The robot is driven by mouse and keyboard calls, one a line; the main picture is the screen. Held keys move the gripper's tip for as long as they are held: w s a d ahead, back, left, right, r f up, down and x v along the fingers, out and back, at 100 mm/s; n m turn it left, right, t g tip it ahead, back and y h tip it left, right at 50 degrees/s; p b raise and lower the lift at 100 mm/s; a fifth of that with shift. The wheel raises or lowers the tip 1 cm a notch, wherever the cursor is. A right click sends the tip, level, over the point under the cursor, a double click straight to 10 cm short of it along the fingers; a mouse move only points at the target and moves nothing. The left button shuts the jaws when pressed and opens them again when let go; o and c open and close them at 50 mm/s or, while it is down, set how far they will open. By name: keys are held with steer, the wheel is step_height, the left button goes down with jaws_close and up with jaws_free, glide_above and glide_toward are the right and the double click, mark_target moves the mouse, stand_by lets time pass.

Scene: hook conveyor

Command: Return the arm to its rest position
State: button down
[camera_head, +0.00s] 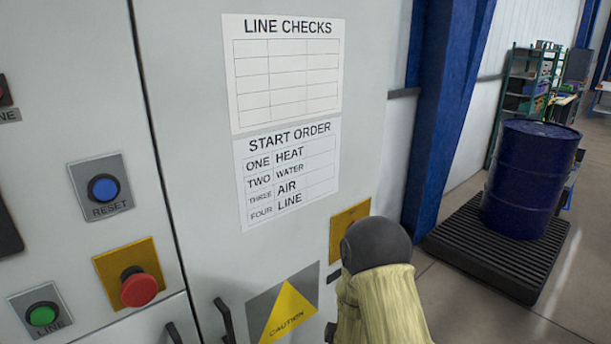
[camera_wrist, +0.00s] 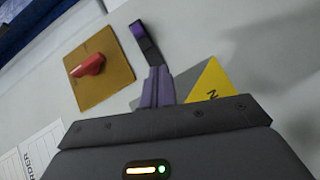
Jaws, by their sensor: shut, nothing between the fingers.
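My gripper (camera_wrist: 146,45) shows in the wrist view, with its narrow dark and purple fingers together and nothing between them. It is in front of the pale cabinet, between a red rotary handle (camera_wrist: 90,66) on a yellow plate and a yellow caution triangle (camera_wrist: 213,83). The fingers look apart from the handle; their distance from the cabinet face is unclear. In the head view, part of my arm (camera_head: 380,300) in a yellow sleeve with a dark rounded joint stands at the lower middle. It covers part of a yellow plate (camera_head: 343,232). My gripper is hidden there.
The cabinet (camera_head: 190,80) carries a blue RESET button (camera_head: 103,188), a red mushroom button (camera_head: 138,287), a green LINE button (camera_head: 43,315) and paper sheets (camera_head: 285,70). A blue column (camera_head: 440,120) and a blue drum (camera_head: 528,180) on a black pallet stand right. Open floor lies around the pallet.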

steer(key=s+d+r+m+g, duration=0.2)
steer(key=s+m+g, duration=0.4)
steer(key=s, duration=0.4)
steer(key=s+d+r+m+g+y, duration=0.1)
steer(key=s+d+r+m+g, duration=0.2)
steer(key=s, duration=0.8)
step_height(320, 180, up, 2)
steer(key=m+g, duration=0.4)
steer(key=m, duration=0.1)
steer(key=shift+d+r, duration=0.15)
steer(key=shift+r, duration=0.05)
